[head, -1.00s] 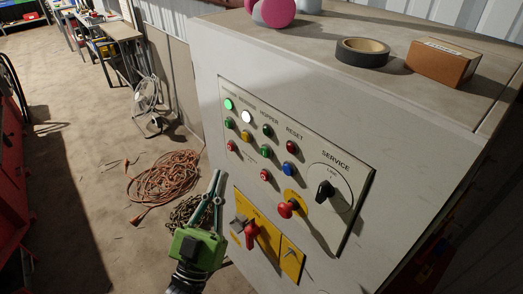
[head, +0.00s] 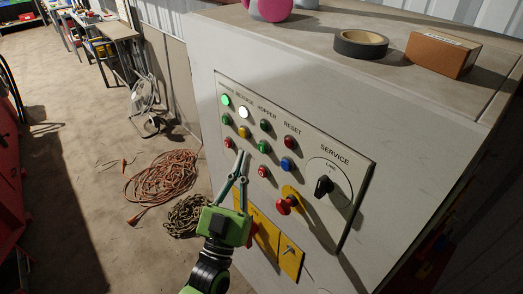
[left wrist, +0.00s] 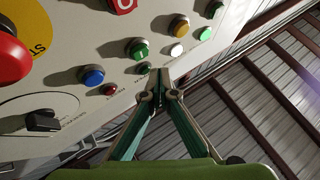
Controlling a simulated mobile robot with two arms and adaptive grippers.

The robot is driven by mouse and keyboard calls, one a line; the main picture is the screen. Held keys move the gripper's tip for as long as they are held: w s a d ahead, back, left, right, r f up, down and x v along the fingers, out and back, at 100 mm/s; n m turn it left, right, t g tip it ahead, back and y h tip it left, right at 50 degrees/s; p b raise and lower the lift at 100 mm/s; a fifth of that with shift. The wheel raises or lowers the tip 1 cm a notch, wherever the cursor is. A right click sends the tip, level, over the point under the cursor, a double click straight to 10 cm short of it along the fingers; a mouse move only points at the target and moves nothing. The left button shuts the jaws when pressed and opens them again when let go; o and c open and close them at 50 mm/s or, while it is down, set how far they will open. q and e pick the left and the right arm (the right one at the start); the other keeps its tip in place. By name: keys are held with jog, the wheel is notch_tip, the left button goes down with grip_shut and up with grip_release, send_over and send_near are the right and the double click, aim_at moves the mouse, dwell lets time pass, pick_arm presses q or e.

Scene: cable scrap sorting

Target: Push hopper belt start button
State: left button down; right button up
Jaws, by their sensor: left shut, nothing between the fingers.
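The control panel (head: 330,155) is on the side of a pale cabinet. In its hopper column are a dark green lamp (head: 265,125), a green start button (head: 264,146) and a red button (head: 263,172) below. In the left wrist view the green button (left wrist: 138,48) carries a white mark and sits left of the fingers. My left gripper (head: 242,154) is shut and empty, its tips in front of the panel, just left of the green hopper button in the head view. I cannot tell whether they touch the panel. My right gripper is out of view.
Nearby are a yellow button (head: 244,132), a blue button (head: 287,164), a red mushroom button (head: 286,205) and a black service knob (head: 323,187). Black tape (head: 360,44) and a brown box (head: 443,54) are on top. Orange cable (head: 160,180) lies on the floor.

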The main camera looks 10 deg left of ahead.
pick_arm(q)
jog(key=shift+w+d, duration=0.55)
jog(key=shift+w, duration=0.15)
dwell(1.0)
jog(key=shift+w+d, duration=0.25)
jog(key=shift+w, duration=0.05)
jog(key=shift+w+d, duration=0.3)
jog(key=shift+w, duration=0.05)
dwell(0.8)
dwell(0.4)
jog(key=shift+s+a, duration=0.55)
jog(key=shift+s, duration=0.15)
